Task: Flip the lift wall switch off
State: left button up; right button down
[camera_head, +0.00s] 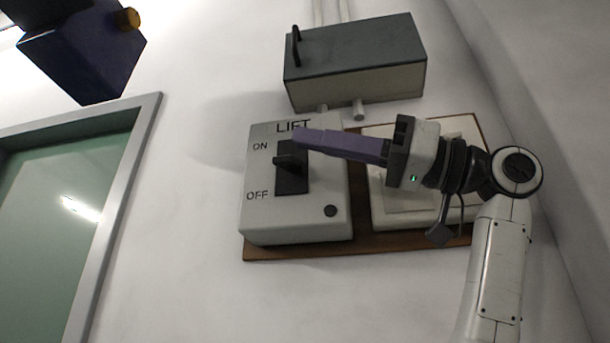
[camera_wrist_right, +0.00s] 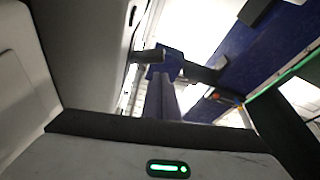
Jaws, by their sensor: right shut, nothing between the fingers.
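The lift switch box (camera_head: 262,215) is a light grey box on the wall, marked LIFT, ON and OFF. Its black lever (camera_head: 290,161) sticks out of a dark upright plate, a little nearer ON than OFF. My right gripper (camera_head: 298,139) reaches in from the right with its long purple fingers shut and empty. In the head view the fingertips appear just above the lever, over the top of the dark plate; I cannot tell if they touch it. The fingers also show in the right wrist view (camera_wrist_right: 165,98). My left gripper is not in view.
A grey box with a black handle (camera_head: 355,65) is fixed above the switch. A pale panel (camera_head: 465,130) on the same brown board (camera_head: 300,250) is partly behind my right gripper. A blue block (camera_head: 85,50) with an orange knob is upper left, above a green-paned frame (camera_head: 45,220).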

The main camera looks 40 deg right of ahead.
pick_arm(q)
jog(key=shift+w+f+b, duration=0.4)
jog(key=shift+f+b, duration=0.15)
jog(key=shift+b, duration=0.15)
pick_arm(e)
jog(key=v, duration=0.7)
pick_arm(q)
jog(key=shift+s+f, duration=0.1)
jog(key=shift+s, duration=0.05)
pick_arm(e)
jog(key=shift+w, duration=0.1)
